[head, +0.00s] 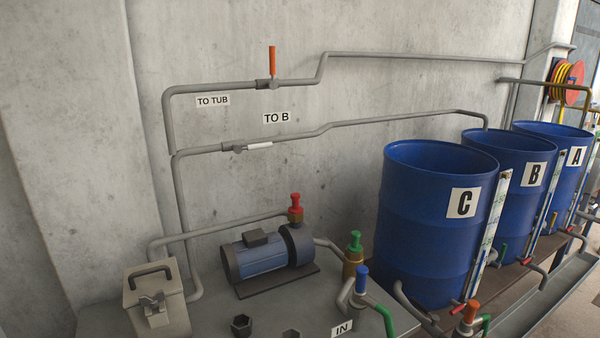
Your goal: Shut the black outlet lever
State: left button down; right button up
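I cannot make out a lever that is clearly a black outlet lever. An orange lever (272,60) stands upright on the upper pipe, above the "TO TUB" sign (212,100). A white lever (259,146) lies along the lower pipe, below the "TO B" sign (277,118). Blue drums C (425,235), B (508,160) and A (552,135) stand in a row at the right. Neither of my grippers is in view.
A blue pump (262,268) sits on a grey bench top, with a red-topped valve (295,208) above it. Green-topped (354,250) and blue-topped (362,280) valves stand nearby. A beige container (170,318) with a black handle is at lower left. A grey trough (540,300) runs before the drums.

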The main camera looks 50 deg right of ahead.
aim_at(419, 305)
jog(key=z, duration=2.55)
jog(key=i+j+z, duration=0.1)
jog(key=i+j, duration=0.4)
jog(key=j, duration=0.15)
